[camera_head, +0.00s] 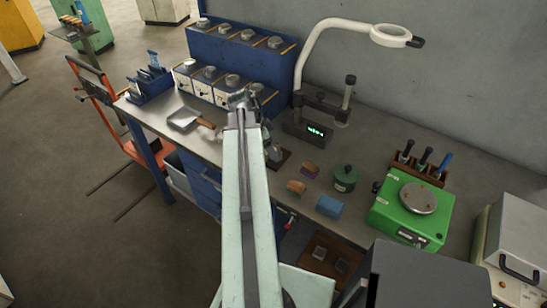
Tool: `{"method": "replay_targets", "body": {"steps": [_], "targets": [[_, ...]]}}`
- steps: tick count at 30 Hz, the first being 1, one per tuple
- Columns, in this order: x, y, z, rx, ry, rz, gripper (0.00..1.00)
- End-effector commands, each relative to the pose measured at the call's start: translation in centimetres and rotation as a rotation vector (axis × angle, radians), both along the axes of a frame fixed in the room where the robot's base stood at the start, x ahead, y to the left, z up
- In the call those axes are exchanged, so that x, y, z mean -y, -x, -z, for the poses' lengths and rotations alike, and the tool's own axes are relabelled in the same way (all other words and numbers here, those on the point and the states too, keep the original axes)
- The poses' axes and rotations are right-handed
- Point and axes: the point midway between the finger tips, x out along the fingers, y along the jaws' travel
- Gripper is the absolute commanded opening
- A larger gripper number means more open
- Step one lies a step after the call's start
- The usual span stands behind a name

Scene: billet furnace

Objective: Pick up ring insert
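I cannot pick out the ring insert for certain. Several small round metal pieces sit on the blue two-tier rack (240,51) at the back of the bench, too small to tell which are rings. My gripper (238,97) is at the far end of my pale green arm, in front of the rack's lower tier. It is small and dark in this view, and its fingers cannot be made out clearly. My arm hides part of the bench and whatever lies directly behind it.
A white magnifier lamp (316,42) and a digital gauge (309,129) stand right of the rack. A green pot (345,178), a blue block (330,206) and a green scale (396,218) are further right. A pan (184,118) and a blue holder (152,85) are left.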

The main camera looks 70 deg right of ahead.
Motion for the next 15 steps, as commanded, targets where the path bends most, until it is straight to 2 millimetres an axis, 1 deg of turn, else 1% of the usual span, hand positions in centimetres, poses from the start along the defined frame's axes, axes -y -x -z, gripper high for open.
{"method": "replay_targets", "body": {"steps": [1,6,7,8,9,11,12,14,15], "targets": [[0.11,0.11,0.74,0.000,0.000,0.000,0.81],[0.11,0.15,0.35,0.000,0.000,-0.001,0.81],[0.11,0.15,0.35,0.000,0.000,-0.001,0.78],[0.11,0.14,0.34,0.000,0.000,-0.001,0.70],[0.12,0.15,0.33,0.000,0.000,-0.001,0.59],[0.12,0.15,0.33,0.000,0.000,0.000,0.42],[0.12,0.16,0.33,0.000,0.000,0.000,0.31],[0.12,0.16,0.33,0.000,0.000,0.000,0.14],[0.11,0.17,0.33,-0.001,-0.001,0.000,0.03]]}}
